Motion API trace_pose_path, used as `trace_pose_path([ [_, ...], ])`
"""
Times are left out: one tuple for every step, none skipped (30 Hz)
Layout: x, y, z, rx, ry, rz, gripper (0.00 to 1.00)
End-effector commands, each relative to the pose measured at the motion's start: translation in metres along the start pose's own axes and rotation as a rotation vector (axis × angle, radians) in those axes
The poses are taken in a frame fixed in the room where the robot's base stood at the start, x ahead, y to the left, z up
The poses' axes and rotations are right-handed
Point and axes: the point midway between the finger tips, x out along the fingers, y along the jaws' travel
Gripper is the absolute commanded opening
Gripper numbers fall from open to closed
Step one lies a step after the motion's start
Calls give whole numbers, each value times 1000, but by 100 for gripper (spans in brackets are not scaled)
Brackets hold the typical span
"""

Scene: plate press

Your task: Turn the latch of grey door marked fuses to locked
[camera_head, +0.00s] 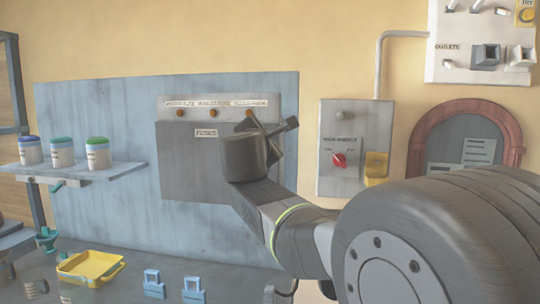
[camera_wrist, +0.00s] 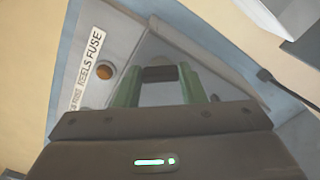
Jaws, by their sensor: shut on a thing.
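The grey door (camera_head: 190,172) marked FUSES hangs on the grey box fixed to the blue wall panel in the head view. My gripper (camera_head: 268,138) is in front of the door's right side and hides that part, latch included, in the head view. In the wrist view my gripper (camera_wrist: 158,86) has its two green fingers shut on a small dark piece, the latch (camera_wrist: 160,73), against the grey door face. Whether the latch stands at locked or unlocked cannot be told.
Above the door a label strip (camera_head: 215,103) runs over several orange-brown buttons. To the right are a grey switch box (camera_head: 340,115) with a red knob (camera_head: 339,160) and a red-brown arched frame (camera_head: 512,140). A shelf (camera_head: 85,173) with jars is at left.

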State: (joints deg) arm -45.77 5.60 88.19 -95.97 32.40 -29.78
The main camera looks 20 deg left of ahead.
Motion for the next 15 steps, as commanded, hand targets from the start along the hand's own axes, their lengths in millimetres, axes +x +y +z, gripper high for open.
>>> trace_pose_path([
  [0,-6,-5,46,0,2,14],
  [0,-6,-4,75,-1,2,14],
  [0,-6,-4,114,-1,1,14],
  [0,-6,-4,140,-1,1,14],
  [0,-6,-4,170,-1,1,14],
  [0,-6,-4,207,-1,1,14],
  [0,-6,-4,234,0,1,14],
  [0,-6,-4,261,0,2,14],
  [0,-6,-4,297,0,1,14],
  [0,-6,-4,322,0,2,14],
  [0,-6,-4,348,0,1,14],
  [0,-6,-4,380,-1,1,14],
  [0,-6,-4,403,-1,1,14],
  [0,-6,-3,425,-1,1,14],
  [0,-6,-3,454,-1,0,14],
])
